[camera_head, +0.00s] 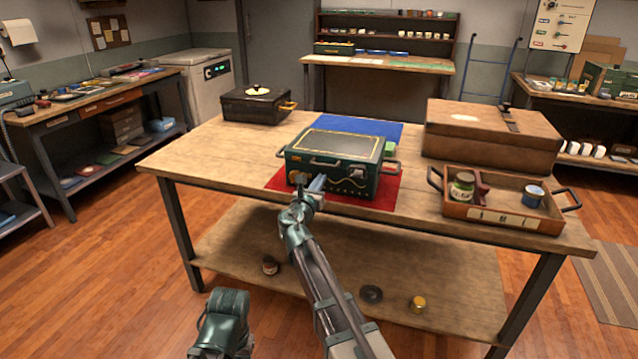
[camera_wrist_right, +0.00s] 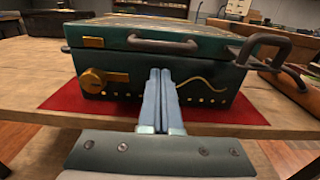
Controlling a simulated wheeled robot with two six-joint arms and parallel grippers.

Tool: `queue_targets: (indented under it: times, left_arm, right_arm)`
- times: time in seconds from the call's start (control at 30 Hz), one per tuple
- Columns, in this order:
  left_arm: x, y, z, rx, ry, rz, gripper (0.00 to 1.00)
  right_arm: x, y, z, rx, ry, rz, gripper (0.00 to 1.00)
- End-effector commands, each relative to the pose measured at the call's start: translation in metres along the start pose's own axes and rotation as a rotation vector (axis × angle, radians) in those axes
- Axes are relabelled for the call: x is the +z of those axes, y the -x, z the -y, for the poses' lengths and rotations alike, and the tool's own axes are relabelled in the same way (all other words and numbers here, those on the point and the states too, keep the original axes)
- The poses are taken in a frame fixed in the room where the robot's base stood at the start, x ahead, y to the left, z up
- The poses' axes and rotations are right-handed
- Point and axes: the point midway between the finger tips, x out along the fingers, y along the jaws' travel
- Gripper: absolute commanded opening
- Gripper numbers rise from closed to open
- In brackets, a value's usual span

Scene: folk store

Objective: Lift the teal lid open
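The teal box (camera_head: 325,180) sits on a red mat (camera_head: 382,198) on the wooden table, with its front towards me. Its teal lid (camera_head: 338,146) is down, with a gold-edged dark top panel. In the right wrist view the lid (camera_wrist_right: 120,40) has a dark front handle (camera_wrist_right: 163,44), and a brass latch (camera_wrist_right: 100,80) is on the box front at the left. My right gripper (camera_head: 316,183) is at the box front. In the wrist view its blue fingers (camera_wrist_right: 160,74) are together and empty, tips just below the handle. Contact is unclear.
A blue mat (camera_head: 375,128) lies behind the box, and a green block (camera_head: 390,148) is by its right side. A black case (camera_head: 255,107) stands back left. A brown case (camera_head: 485,140) and a wooden tray (camera_head: 500,216) with jars stand right. The table's front left is clear.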

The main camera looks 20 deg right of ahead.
Motion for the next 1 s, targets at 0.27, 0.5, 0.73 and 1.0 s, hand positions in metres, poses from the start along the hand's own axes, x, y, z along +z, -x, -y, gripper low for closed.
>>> queue_targets:
  times: [0.27, 0.5, 0.73, 1.0]
  left_arm:
    - [0.0, 0.0, 0.0, 0.0, 0.0, 0.0, 0.43]
    - [0.0, 0.0, 0.0, 0.0, 0.0, 0.0, 0.43]
    - [0.0, 0.0, 0.0, 0.0, 0.0, 0.0, 0.43]
    - [0.0, 0.0, 0.0, 0.0, 0.0, 0.0, 0.43]
  right_arm:
    - [0.0, -0.009, 0.0, 0.0, 0.0, 0.0, 0.0]
    - [0.0, -0.015, 0.0, 0.0, 0.0, 0.0, 0.0]
    - [0.0, -0.022, 0.0, 0.0, 0.0, 0.0, 0.0]
    - [0.0, -0.03, 0.0, 0.0, 0.0, 0.0, 0.0]
